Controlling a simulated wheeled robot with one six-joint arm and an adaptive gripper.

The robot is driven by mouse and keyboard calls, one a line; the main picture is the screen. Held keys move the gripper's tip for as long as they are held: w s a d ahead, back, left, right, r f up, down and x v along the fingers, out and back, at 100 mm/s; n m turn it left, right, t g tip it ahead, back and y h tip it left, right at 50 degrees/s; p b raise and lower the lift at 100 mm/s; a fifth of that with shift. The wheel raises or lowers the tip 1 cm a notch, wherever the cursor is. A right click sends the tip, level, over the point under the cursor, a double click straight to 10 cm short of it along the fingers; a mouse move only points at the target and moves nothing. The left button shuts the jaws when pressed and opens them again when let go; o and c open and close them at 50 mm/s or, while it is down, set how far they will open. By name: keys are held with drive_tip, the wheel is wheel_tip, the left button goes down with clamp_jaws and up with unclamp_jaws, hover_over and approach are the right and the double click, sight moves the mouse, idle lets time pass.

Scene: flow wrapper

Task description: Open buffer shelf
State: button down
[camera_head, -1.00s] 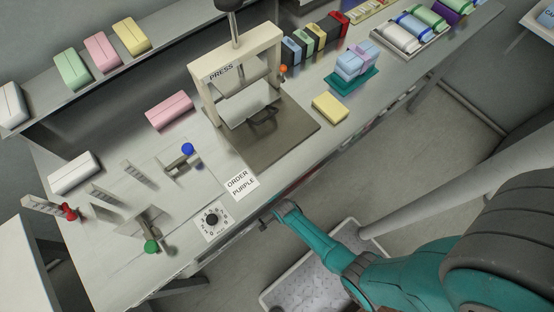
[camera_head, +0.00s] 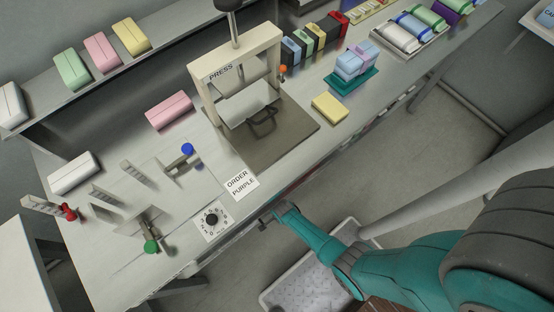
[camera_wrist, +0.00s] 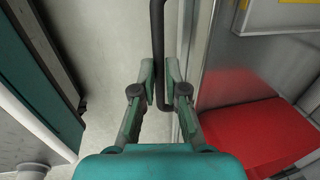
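In the wrist view, a dark bar handle (camera_wrist: 158,30) runs down the picture and curves right at its lower end, beside a grey metal panel (camera_wrist: 203,50). My gripper (camera_wrist: 160,78) has one finger on each side of the bar, and both fingers appear closed against it. In the head view, my gripper (camera_head: 272,215) is at the front edge of the workbench (camera_head: 130,270), just below the "ORDER PURPLE" card (camera_head: 240,183). The fingertips are too small there to make out. I cannot tell from the head view how far any shelf stands out.
A red block (camera_wrist: 265,135) lies right of the handle in the wrist view. The press (camera_head: 235,65), dial (camera_head: 212,220) and blue-knobbed lever (camera_head: 187,149) stand on the bench above my gripper. A pale tray (camera_head: 310,285) is below my arm. Clear floor (camera_head: 440,130) lies to the right.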

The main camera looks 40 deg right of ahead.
drive_tip(key=s, duration=2.4)
drive_tip(key=shift+s+f, duration=0.1)
drive_tip(key=c, duration=1.2)
unclamp_jaws()
wheel_tip(320, 180, up, 12)
drive_tip(key=s, duration=0.2)
